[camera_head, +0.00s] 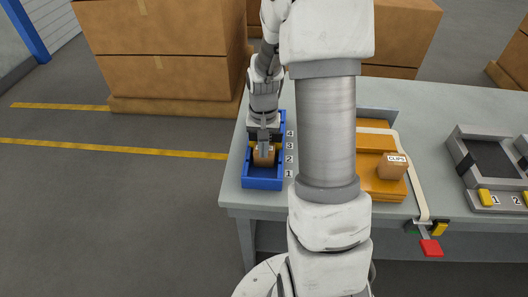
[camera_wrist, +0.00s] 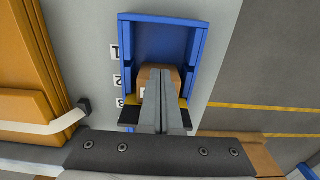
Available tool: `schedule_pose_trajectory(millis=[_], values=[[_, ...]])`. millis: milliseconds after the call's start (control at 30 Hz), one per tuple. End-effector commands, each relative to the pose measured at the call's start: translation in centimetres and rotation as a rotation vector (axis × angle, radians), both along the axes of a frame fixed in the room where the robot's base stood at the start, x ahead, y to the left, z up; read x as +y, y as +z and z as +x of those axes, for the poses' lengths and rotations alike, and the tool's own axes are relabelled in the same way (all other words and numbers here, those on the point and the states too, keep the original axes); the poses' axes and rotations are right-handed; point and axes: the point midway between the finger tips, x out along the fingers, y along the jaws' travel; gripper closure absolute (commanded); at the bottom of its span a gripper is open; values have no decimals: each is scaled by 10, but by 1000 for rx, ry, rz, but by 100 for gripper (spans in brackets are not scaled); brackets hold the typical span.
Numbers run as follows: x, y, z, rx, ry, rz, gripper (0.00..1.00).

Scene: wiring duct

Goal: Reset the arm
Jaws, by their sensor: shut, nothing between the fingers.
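My gripper (camera_head: 264,139) is shut and empty over a blue tray (camera_head: 262,184) at the left end of the table. In the wrist view its two fingers (camera_wrist: 160,88) lie together in front of a brown box (camera_wrist: 152,71) in the tray. The box also shows in the head view (camera_head: 264,157), just below the fingertips. Whether the fingers touch the box I cannot tell. The wrist view shows the blue tray's wall (camera_wrist: 197,50) around the box. My arm hides part of the table's middle in the head view.
An orange platform (camera_head: 378,178) carries a box labelled CLIPS (camera_head: 392,166), with a pale strap beside it. A red block (camera_head: 431,247) sits at the table's front edge. Grey fixtures (camera_head: 485,199) with yellow parts stand at right. Large cartons (camera_head: 160,50) stand behind. The floor at left is clear.

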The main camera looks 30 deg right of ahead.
Motion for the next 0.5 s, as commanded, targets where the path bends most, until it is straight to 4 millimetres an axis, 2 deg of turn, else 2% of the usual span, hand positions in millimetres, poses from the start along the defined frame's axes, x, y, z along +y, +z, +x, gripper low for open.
schedule_pose_trajectory(millis=[33,200,333,500], values=[[0,16,2,-2,0,0,100],[0,42,5,-1,2,1,100],[0,53,6,0,3,0,100],[0,55,6,1,4,1,100]])
